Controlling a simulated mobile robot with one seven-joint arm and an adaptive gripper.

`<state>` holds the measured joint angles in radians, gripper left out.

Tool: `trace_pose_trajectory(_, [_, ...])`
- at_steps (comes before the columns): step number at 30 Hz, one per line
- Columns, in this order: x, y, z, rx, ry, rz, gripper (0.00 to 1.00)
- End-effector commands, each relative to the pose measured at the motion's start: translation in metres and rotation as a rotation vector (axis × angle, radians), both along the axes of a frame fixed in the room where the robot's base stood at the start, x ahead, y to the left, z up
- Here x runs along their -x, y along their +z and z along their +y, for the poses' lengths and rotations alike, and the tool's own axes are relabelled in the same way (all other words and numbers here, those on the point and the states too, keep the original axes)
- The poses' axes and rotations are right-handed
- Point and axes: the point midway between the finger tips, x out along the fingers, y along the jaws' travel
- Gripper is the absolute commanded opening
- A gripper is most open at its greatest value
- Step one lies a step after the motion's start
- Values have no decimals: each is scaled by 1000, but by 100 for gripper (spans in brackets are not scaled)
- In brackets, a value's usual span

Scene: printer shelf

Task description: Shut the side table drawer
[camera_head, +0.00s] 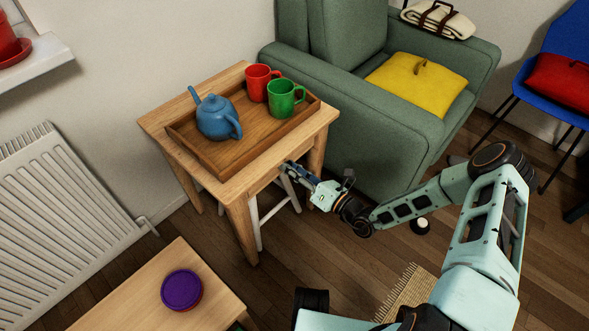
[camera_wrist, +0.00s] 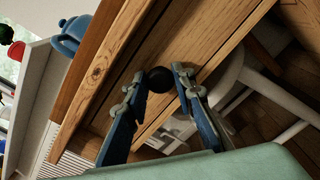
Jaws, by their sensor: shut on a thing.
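The wooden side table (camera_head: 150,124) stands against the wall beside the green armchair. Its drawer front (camera_wrist: 205,55) fills the middle of the wrist view, with a round black knob (camera_wrist: 159,80). My gripper (camera_head: 288,170) is at the table's front, below the top's edge. In the wrist view its two blue fingers (camera_wrist: 160,76) are closed on the knob from both sides. In the head view the knob is hidden by the gripper and tabletop. I cannot tell exactly how far out the drawer stands.
A wooden tray (camera_head: 229,172) on the tabletop holds a blue teapot (camera_head: 216,118), a red mug (camera_head: 259,84) and a green mug (camera_head: 284,99). The green armchair (camera_head: 375,140) is close on the right. A white stool (camera_wrist: 255,82) is under the table.

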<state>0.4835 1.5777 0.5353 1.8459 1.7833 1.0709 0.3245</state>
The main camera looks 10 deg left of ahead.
Motion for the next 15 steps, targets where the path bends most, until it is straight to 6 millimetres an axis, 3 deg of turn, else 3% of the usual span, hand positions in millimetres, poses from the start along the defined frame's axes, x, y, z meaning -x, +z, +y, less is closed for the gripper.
trace_pose_trajectory(1, [-3,2,3,-3,0,-3,0])
trace_pose_trajectory(2, [-3,2,3,-3,0,-3,27])
trace_pose_trajectory(6, [-2,2,3,-3,0,-3,42])
trace_pose_trajectory(15, [-1,1,0,-2,-1,-2,42])
